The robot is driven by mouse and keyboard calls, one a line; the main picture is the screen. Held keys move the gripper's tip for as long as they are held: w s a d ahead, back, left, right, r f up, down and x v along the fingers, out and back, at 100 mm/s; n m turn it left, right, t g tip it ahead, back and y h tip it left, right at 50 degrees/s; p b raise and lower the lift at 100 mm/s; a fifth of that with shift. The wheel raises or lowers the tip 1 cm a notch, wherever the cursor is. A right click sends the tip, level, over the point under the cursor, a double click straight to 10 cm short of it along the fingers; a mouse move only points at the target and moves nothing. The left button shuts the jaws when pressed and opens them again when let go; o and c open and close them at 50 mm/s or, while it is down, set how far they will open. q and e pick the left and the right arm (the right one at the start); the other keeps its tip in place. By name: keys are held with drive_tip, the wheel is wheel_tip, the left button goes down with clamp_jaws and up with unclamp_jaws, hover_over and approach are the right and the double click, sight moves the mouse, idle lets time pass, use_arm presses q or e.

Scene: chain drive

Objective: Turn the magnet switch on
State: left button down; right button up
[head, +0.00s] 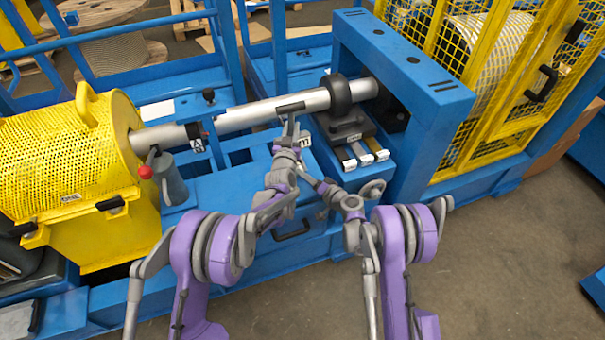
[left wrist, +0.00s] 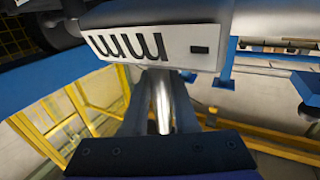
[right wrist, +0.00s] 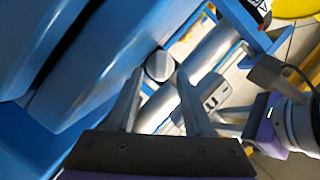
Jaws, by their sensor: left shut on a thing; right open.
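My left gripper (head: 290,119) reaches up to the underside of the long grey shaft (head: 240,118), below a dark bar (head: 291,107) on it. In the left wrist view its fingers (left wrist: 160,80) are closed together at a pale block with black wavy marks (left wrist: 150,48). My right gripper (head: 317,183) is lower, over the front of the blue frame. In the right wrist view its fingers (right wrist: 158,80) are apart and empty, with a round grey cap (right wrist: 160,66) just beyond and between the tips. I cannot tell for sure which part is the magnet switch.
A yellow mesh drum guard (head: 60,140) stands at left, beside a red-balled lever (head: 146,172). A dark collar (head: 340,92) on the shaft and a blue upright frame (head: 410,65) stand at right. A small label plate (head: 305,142) is close to my left gripper.

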drive_tip(key=v, duration=0.5)
drive_tip(key=shift+s+d+r, duration=0.15)
drive_tip(key=shift+s, duration=0.1)
